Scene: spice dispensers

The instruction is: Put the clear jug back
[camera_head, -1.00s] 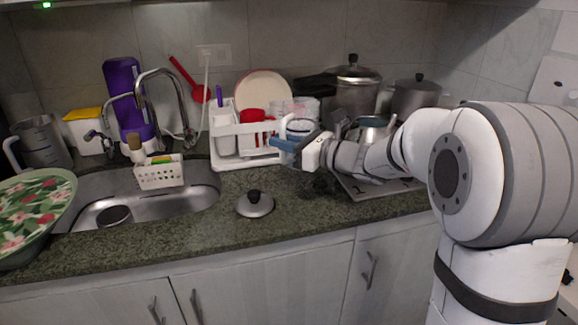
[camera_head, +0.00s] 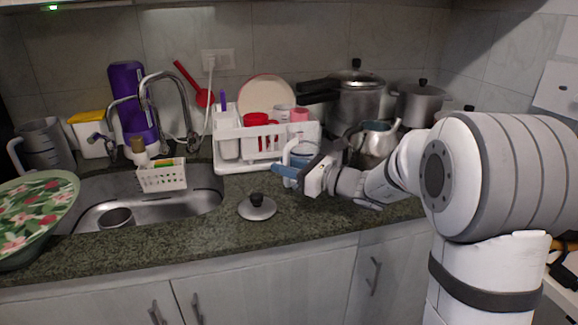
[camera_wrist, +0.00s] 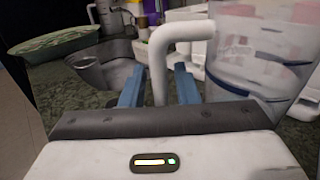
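The clear jug (camera_head: 301,150) stands upright in front of the white dish rack, apparently on the counter, though its base is partly hidden by my gripper. In the wrist view its see-through body (camera_wrist: 255,55) with red and blue markings fills the upper right, and its white handle (camera_wrist: 158,75) points toward me. My gripper (camera_head: 284,172) is at the handle from the front right. Its two blue fingers (camera_wrist: 160,88) stand either side of the handle, with a small gap showing on each side, so it looks open around the handle.
The dish rack (camera_head: 232,150) is close behind the jug. A metal kettle (camera_head: 372,145) and pots (camera_head: 358,100) stand behind my arm. A loose lid (camera_head: 257,208) lies on the counter to the left, with the sink (camera_head: 150,212) beyond.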

